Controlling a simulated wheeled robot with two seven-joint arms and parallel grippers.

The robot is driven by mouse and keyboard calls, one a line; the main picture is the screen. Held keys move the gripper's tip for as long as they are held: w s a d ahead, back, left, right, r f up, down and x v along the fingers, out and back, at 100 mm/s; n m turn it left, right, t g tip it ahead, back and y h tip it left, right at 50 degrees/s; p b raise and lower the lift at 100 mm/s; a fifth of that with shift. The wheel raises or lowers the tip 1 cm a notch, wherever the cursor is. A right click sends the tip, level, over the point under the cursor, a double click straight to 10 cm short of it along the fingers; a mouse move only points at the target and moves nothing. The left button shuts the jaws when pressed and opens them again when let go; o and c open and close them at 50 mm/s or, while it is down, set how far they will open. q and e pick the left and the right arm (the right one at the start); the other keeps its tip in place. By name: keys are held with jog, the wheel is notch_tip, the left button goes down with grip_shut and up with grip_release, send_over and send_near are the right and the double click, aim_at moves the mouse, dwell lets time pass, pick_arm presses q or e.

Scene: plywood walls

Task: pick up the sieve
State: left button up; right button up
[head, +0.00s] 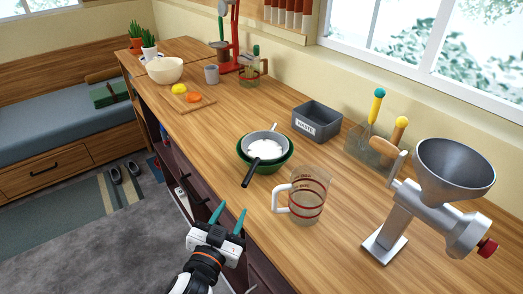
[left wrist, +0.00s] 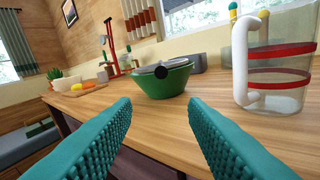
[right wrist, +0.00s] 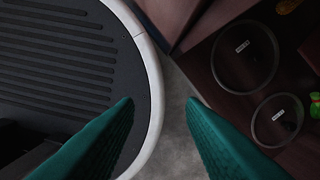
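The sieve (head: 262,146) rests in a green bowl (head: 281,162) on the wooden counter, with white stuff inside it. Its black handle (head: 250,173) sticks out over the bowl's rim toward the counter's front edge. In the left wrist view the handle's end (left wrist: 161,72) points at the camera above the green bowl (left wrist: 168,86). My left gripper (head: 230,216) is open and empty, at the counter's front edge, short of the handle. My right gripper (right wrist: 160,110) is open and empty, pointing down beside my base; the head view does not show it.
A measuring jug (head: 308,196) stands right of the bowl, close to the left gripper. A grey waste bin (head: 316,121) is behind. A metal grinder (head: 420,205) stands at right. A cutting board (head: 190,102) lies at far left. Counter left of the bowl is clear.

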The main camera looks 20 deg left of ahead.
aim_at(250, 172)
pick_arm(q)
jog(key=shift+t, duration=0.3)
jog(key=w, duration=0.2)
jog(key=w+r+p, duration=0.1)
jog(key=w, duration=0.4)
jog(key=shift+d+r+p, duration=0.2)
jog(key=shift+d+p, duration=0.15)
jog(key=shift+p, duration=0.05)
jog(key=shift+w+r, duration=0.1)
jog(key=shift+w, duration=0.15)
jog(key=w, duration=0.2)
jog(key=w+p, duration=0.1)
jog(key=w, duration=0.1)
jog(key=shift+w+d+p, duration=0.2)
jog(key=shift+w+p, duration=0.1)
jog(key=shift+w, duration=0.05)
grip_shut()
